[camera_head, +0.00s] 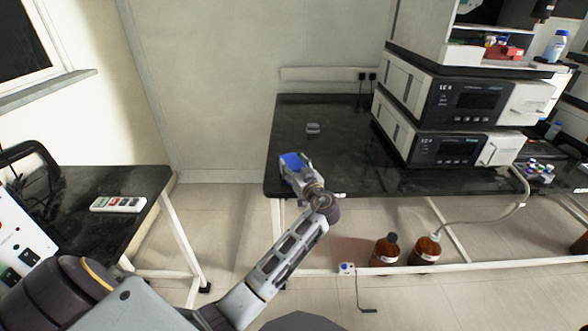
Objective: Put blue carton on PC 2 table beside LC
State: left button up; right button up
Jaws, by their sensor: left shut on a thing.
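The blue carton (291,161) is at the front left part of a black-topped table (345,136). My left gripper (293,168) is shut on the carton, and its fingers partly cover it. I cannot tell whether the carton touches the table top. The LC (470,100) is a stack of grey and black instrument units on the right part of the same table, to the right of the carton and apart from it. My right gripper is not in view.
A small grey object (313,128) lies behind the carton. Two brown bottles (385,250) (427,249) stand on the floor below the table. A second black table (70,208) at left bears a white device (118,204). The table top between carton and LC is clear.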

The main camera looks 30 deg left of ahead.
pick_arm(q)
jog(key=shift+f, duration=0.4)
jog(key=o, duration=1.1)
jog(key=shift+c, duration=0.2)
jog(key=shift+f, duration=0.1)
